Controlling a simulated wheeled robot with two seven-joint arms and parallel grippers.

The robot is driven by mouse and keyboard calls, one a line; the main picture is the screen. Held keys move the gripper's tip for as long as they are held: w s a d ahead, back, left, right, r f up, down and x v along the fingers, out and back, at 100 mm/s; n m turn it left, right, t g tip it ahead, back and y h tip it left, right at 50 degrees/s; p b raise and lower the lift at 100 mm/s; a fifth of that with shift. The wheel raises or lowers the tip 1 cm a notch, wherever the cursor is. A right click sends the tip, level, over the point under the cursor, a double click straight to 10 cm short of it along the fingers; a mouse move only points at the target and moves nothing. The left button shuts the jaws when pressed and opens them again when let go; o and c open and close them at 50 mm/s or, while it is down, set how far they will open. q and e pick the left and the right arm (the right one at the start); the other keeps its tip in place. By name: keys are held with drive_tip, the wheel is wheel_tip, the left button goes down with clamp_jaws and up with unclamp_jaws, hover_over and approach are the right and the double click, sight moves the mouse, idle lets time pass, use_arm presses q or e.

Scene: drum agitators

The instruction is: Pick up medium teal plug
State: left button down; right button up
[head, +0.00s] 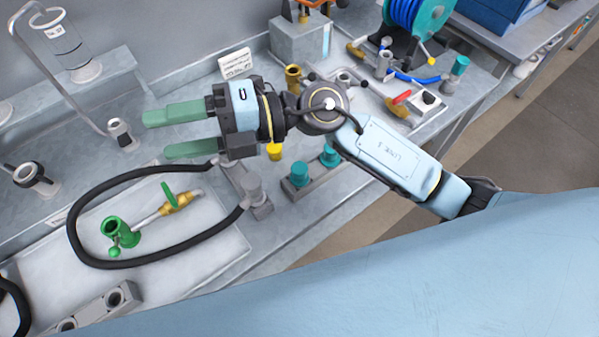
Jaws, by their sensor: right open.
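Two teal plugs, a nearer one (299,174) and a farther one (330,156), stand in a grey block (312,181) right of centre on the bench. Another teal-topped piece (460,66) stands farther back at the right. I cannot tell which is the medium one. My right gripper (157,134) is open and empty, its green fingers pointing left, above the bench and away from the teal plugs. The plugs in the block lie below and to the right of its fingers. My left gripper is not in view.
A black hose (75,232) loops over a pale tray (205,270) holding a green fitting (121,233) and a brass valve (175,203). A yellow plug (274,152) stands near the grey block. A hose reel (415,15) and a red-handled part (401,99) are behind.

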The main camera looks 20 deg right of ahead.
wheel_tip(320, 180, down, 8)
drive_tip(key=d+n+g+h, duration=0.2)
drive_tip(key=n+g+h, duration=0.15)
drive_tip(key=h, duration=0.35)
drive_tip(key=t+h, duration=0.3)
drive_tip(key=h, duration=0.9)
hover_over(300, 167)
drive_tip(key=shift+m, duration=0.25)
wheel_tip(300, 167, down, 13)
drive_tip(key=shift+r+p, duration=0.1)
drive_tip(key=shift+p, duration=0.3)
drive_tip(key=shift+f+p, duration=0.45)
drive_tip(key=shift+f, duration=2.75)
drive_tip(key=c, duration=1.1)
drive_tip(key=shift+r, duration=0.1)
